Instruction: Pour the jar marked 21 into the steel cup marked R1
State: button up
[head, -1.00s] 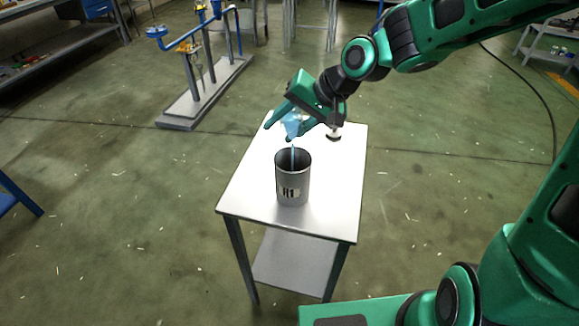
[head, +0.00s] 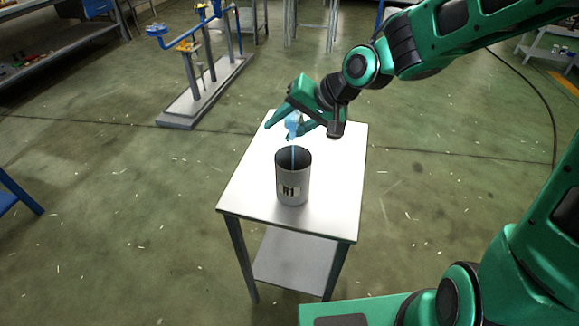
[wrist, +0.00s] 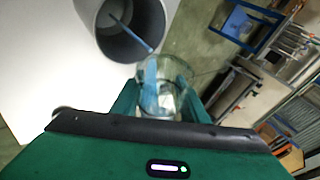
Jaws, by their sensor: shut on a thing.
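The steel cup marked R1 (head: 292,180) stands upright on the small white table (head: 245,195). It also shows in the wrist view (wrist: 146,22), with its mouth open. My gripper (head: 297,124) is shut on a clear jar (head: 292,122) holding blue liquid, tipped above the cup. The jar shows between the fingers in the wrist view (wrist: 170,78). A thin blue stream (wrist: 130,34) runs from the jar's lip into the cup. The jar's number cannot be read. The liquid level inside the cup is hidden.
The table top around the cup is mostly bare. A blue pipe stand on a grey base (head: 205,92) is on the floor at the back left. Shelving (head: 60,50) stands at the far left. The floor around the table is open.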

jog(key=shift+r+t, duration=0.1)
jog(key=shift+t, duration=0.2)
dwell(0.4)
